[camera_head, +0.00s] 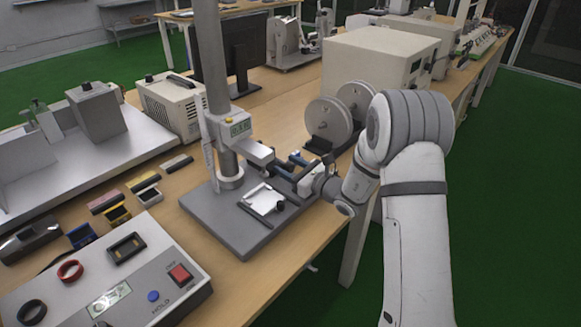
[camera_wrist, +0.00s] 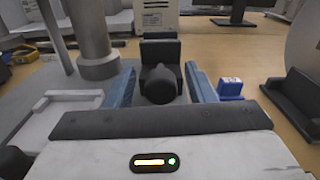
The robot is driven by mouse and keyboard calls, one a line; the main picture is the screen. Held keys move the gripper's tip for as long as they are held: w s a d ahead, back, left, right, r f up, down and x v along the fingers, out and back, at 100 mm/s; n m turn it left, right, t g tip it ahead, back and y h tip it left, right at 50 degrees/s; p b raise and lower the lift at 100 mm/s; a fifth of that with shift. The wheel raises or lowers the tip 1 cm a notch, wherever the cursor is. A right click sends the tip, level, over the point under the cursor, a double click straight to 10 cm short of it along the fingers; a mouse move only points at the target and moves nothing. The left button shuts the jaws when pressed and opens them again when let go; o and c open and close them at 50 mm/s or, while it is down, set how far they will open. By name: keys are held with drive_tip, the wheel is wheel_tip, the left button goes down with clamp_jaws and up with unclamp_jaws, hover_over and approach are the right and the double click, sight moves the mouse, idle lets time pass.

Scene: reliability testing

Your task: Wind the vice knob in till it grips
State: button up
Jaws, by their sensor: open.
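In the wrist view a small black vice (camera_wrist: 160,50) stands upright straight ahead. Its round dark knob (camera_wrist: 158,86) faces me and lies between the two blue fingers. My gripper (camera_wrist: 160,72) is open, with one finger on each side of the knob and a visible gap on both sides. In the head view my gripper (camera_head: 285,163) is low beside the grey test stand (camera_head: 228,222), reaching in from the right. The vice is hard to make out there. I cannot tell from these frames how far apart the vice jaws are.
A white plate fixture (camera_head: 263,199) with a black knob (camera_head: 279,206) sits on the stand base, left of my gripper. A blue block (camera_wrist: 230,88) is just right of the right finger. Grey reels (camera_head: 328,121) stand behind. A control box (camera_head: 110,275) fills the front left.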

sight(292, 168)
drive_tip(key=c, duration=1)
drive_tip(key=shift+o, duration=0.2)
drive_tip(key=shift+m+p, duration=0.5)
drive_tip(key=shift+m, duration=1.4)
drive_tip(key=o, duration=1)
drive_tip(key=shift+c, duration=0.2)
drive_tip(key=shift+d, duration=0.15)
drive_tip(key=v, duration=0.6)
drive_tip(key=shift+s+d, duration=0.55)
drive_tip(key=shift+d, duration=0.05)
